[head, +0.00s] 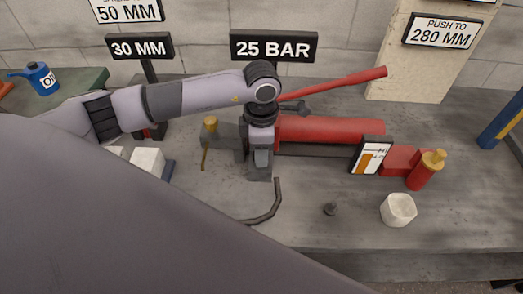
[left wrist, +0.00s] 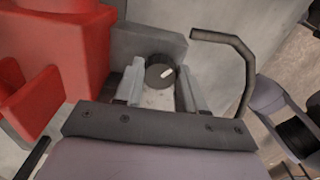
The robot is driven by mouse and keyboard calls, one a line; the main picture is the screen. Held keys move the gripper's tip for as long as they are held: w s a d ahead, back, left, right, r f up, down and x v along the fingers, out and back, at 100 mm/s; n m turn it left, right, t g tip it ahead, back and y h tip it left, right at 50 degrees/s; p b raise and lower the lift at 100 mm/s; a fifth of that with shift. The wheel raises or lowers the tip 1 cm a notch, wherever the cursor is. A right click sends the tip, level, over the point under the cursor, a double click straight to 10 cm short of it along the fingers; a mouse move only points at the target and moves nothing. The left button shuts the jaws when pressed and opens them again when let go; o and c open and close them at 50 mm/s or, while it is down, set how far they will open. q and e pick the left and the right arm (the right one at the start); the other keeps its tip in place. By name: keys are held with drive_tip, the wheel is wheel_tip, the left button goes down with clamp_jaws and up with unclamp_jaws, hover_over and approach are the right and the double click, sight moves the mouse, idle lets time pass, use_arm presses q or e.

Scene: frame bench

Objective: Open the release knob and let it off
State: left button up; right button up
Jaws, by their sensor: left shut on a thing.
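The release knob (left wrist: 160,71) is a dark round knob with a white mark on its face. It sits on the grey end block of the red hydraulic pump and shows between my left gripper's fingers (left wrist: 159,88) in the left wrist view. My left gripper (head: 260,170) is shut on it. In the head view the gripper points down at the left end of the pump's red body (head: 330,130), and the knob is hidden there. The red pump lever (head: 340,83) slants up to the right above the body. My right gripper is not in view.
A curved dark rod (head: 272,208) is in front of the pump. A gauge card (head: 371,156) and a red cylinder (head: 420,177) are right of the pump. A sign reads 25 BAR (head: 273,46).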

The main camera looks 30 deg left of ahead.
use_arm(q)
drive_tip(key=shift+n+b, duration=0.3)
drive_tip(key=shift+n, duration=1.9)
drive_tip(key=shift+a+r, duration=0.1)
drive_tip(key=o, duration=1.1)
drive_tip(key=shift+c, duration=0.2)
wheel_tip(320, 180, up, 7)
drive_tip(key=shift+r, duration=0.1)
